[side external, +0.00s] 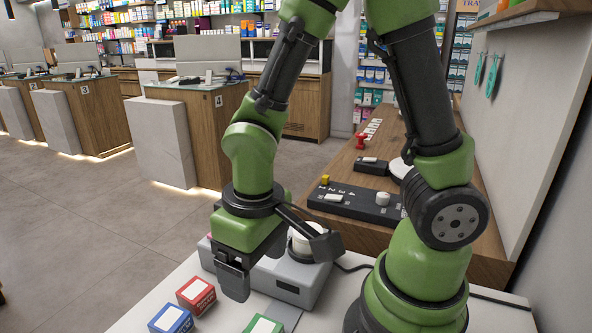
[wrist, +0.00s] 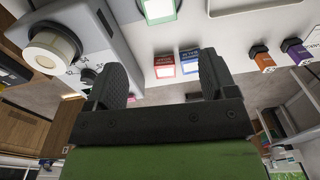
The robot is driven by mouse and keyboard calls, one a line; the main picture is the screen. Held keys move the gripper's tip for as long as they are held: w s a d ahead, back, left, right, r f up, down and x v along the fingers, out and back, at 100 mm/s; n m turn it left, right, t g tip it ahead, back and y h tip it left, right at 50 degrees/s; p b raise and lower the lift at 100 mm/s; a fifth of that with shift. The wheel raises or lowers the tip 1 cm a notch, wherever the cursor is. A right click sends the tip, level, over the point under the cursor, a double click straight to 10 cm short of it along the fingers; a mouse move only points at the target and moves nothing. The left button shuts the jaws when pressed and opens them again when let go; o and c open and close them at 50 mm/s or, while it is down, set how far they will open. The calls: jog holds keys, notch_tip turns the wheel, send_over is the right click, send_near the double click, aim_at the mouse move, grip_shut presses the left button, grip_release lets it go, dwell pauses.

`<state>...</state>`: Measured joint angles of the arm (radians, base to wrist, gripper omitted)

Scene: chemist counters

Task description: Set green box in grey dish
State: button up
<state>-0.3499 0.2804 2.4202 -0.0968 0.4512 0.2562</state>
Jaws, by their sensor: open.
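The green box (side external: 263,326), with a white top, is cut by the lower edge of the side view, right of my gripper (side external: 234,282). In the wrist view the green box (wrist: 159,10) is at the top edge, beyond my open, empty jaws (wrist: 162,76). The red box (side external: 197,294) and blue box (side external: 170,320) stand left of my gripper; the red box (wrist: 164,69) and blue box (wrist: 190,63) show between the fingers in the wrist view. A pale, thin-rimmed shape (wrist: 262,9) at the wrist view's top right may be the grey dish; I cannot tell.
A grey device (side external: 280,276) with a round white part (side external: 307,240) stands close behind my gripper. An orange-labelled bottle (wrist: 265,60) and a purple-labelled bottle (wrist: 296,51) stand at the right in the wrist view. White counter lies free between the boxes and bottles.

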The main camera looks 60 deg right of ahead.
jog(key=s+d+r+m+t+y, duration=0.1)
jog(key=s+d+r+t, duration=0.1)
jog(key=r, duration=0.6)
jog(key=s+d+r+m+t, duration=0.2)
jog(key=s+r+t, duration=0.1)
jog(key=r, duration=0.5)
jog(key=shift+s+d+m+t+y, duration=0.3)
jog(key=shift+d+t+y, duration=0.1)
jog(key=shift+t, duration=0.4)
